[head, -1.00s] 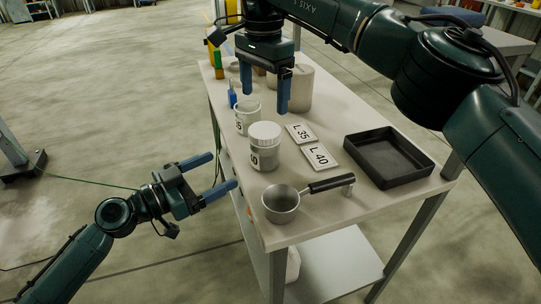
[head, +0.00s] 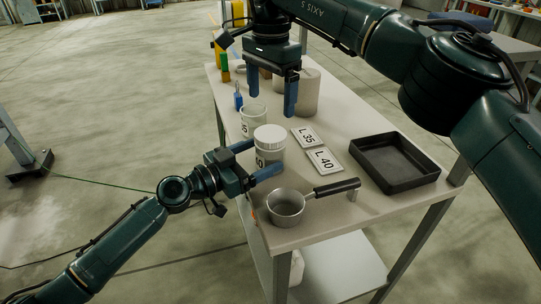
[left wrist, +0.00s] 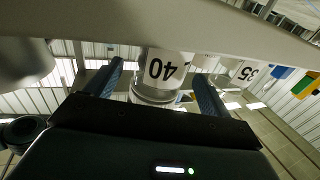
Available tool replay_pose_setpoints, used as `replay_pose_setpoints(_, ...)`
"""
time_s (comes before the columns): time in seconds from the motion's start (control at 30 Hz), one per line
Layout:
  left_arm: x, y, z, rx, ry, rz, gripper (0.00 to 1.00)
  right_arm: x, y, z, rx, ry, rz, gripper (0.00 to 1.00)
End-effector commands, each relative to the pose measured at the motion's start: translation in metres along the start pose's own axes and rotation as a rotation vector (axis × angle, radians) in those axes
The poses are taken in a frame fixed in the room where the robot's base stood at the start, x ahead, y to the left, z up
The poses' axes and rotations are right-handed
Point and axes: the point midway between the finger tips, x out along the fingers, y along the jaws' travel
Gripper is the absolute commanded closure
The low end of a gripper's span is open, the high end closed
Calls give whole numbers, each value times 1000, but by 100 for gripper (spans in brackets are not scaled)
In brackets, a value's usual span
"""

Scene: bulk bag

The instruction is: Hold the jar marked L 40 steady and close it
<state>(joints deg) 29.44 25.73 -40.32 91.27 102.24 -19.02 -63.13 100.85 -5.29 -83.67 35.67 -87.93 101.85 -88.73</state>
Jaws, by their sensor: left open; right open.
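The jar marked 40 (head: 268,157) stands upright on the table with a white lid (head: 270,133) on its top. I cannot tell how tightly the lid sits. In the left wrist view the jar (left wrist: 160,68) shows upside down between my fingers. My left gripper (head: 266,155) is open at the table's near left edge, its fingers reaching to either side of the jar. I cannot tell if they touch it. My right gripper (head: 272,108) is open and empty, pointing down, above and behind the jar.
A second jar (head: 250,123), its label ending in 5, stands behind. Cards L 35 (head: 306,136) and L 40 (head: 324,160) lie to the right. A saucepan (head: 286,207) stands in front, a black tray (head: 393,163) at right. A large canister (head: 308,95) stands behind.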

Motion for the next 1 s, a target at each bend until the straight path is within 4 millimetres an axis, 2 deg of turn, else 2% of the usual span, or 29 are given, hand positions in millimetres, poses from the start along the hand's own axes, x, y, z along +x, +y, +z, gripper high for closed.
replay_pose_setpoints(0.1,17,0,-1,1,1,1,18,0,0,0,0,0,0,14)
replay_pose_setpoints(0.23,28,0,-1,-1,1,0,18,0,0,0,0,0,0,14)
replay_pose_setpoints(0.63,32,0,0,0,0,0,19,0,0,0,0,0,0,14)
replay_pose_setpoints(1.0,32,0,0,0,0,1,49,0,0,0,0,0,0,14)
